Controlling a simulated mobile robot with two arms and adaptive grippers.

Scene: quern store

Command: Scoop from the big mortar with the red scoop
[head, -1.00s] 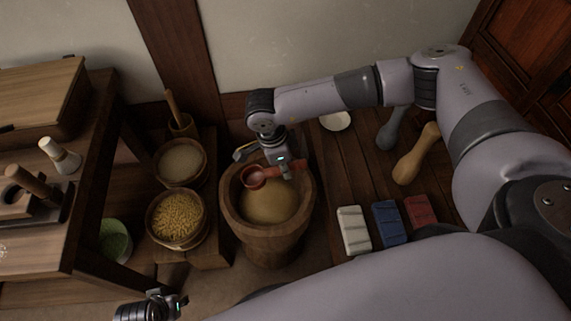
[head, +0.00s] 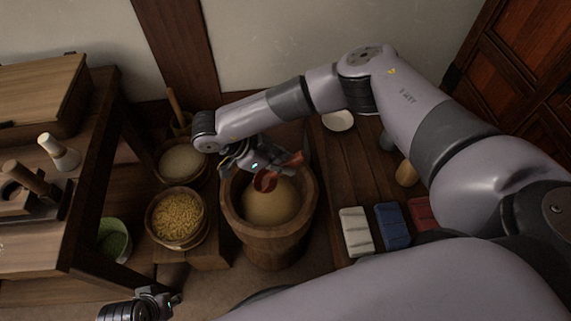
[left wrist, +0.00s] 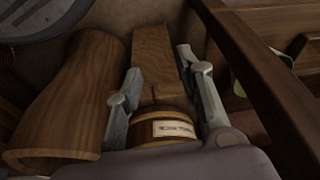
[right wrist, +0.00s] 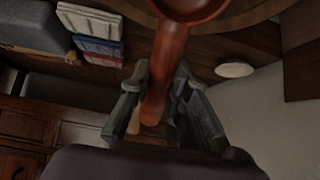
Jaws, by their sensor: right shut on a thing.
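The big mortar (head: 267,247) is a wide wooden tub standing on the floor at the middle of the head view, with tan meal (head: 268,203) inside. My right gripper (head: 272,168) is above the mortar's far rim, shut on the handle of the red scoop (head: 265,182). The scoop's bowl hangs tilted over the meal. In the right wrist view the red-brown handle (right wrist: 165,70) runs between the fingers, with the bowl at the top edge. My left gripper (left wrist: 160,85) is open with nothing between its fingertips, low at the left in the head view.
Bowls of yellow grain (head: 176,217) and pale grain (head: 182,163) stand left of the mortar. White (head: 355,231), blue (head: 391,226) and red blocks, a white dish (head: 338,120) and a wooden pestle (head: 406,173) lie on the planks at right.

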